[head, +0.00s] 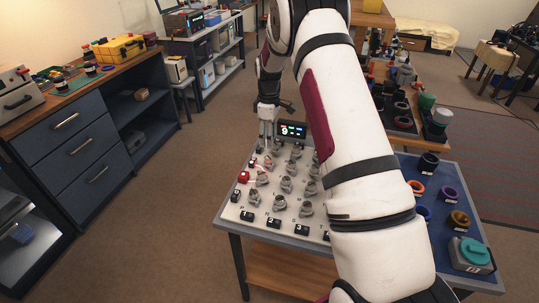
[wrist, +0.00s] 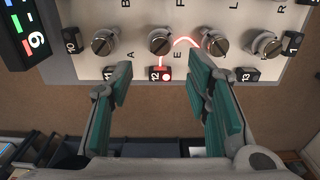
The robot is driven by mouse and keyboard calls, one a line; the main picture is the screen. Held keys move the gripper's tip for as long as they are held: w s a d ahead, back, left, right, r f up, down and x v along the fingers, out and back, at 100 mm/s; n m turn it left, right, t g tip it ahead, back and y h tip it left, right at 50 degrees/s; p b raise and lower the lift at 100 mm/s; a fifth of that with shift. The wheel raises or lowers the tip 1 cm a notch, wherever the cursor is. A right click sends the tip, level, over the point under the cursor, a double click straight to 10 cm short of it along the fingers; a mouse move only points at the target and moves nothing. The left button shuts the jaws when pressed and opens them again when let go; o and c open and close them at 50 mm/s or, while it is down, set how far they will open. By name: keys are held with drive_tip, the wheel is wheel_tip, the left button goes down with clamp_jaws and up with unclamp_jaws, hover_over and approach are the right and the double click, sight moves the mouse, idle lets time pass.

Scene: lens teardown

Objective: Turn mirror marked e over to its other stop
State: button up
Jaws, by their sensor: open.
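A round grey mirror knob (wrist: 161,40) with a slotted top stands on the pale panel (wrist: 70,72), with the letter E just to its lower right in the wrist view. The red-lit box marked 12 (wrist: 160,74) is directly below it, and a red light line shows beside the knob. My gripper (wrist: 162,92) is open and empty, its teal-padded fingers spread to either side below the knob, touching nothing visible. In the head view my gripper (head: 267,117) points down over the panel's far left part. I cannot pick out mirror E there.
Neighbouring knobs stand close on the left (wrist: 103,43) and right (wrist: 215,43). A dark display (head: 292,130) stands at the panel's far edge. Several rings and a teal-lidded box (head: 470,252) lie on the blue board at right. My arm hides part of the panel.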

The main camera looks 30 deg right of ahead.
sight(269, 157)
wheel_tip(269, 157, down, 9)
drive_tip(key=shift+r+p, duration=0.15)
drive_tip(key=shift+p, duration=0.3)
drive_tip(key=shift+c, duration=0.6)
clamp_jaws()
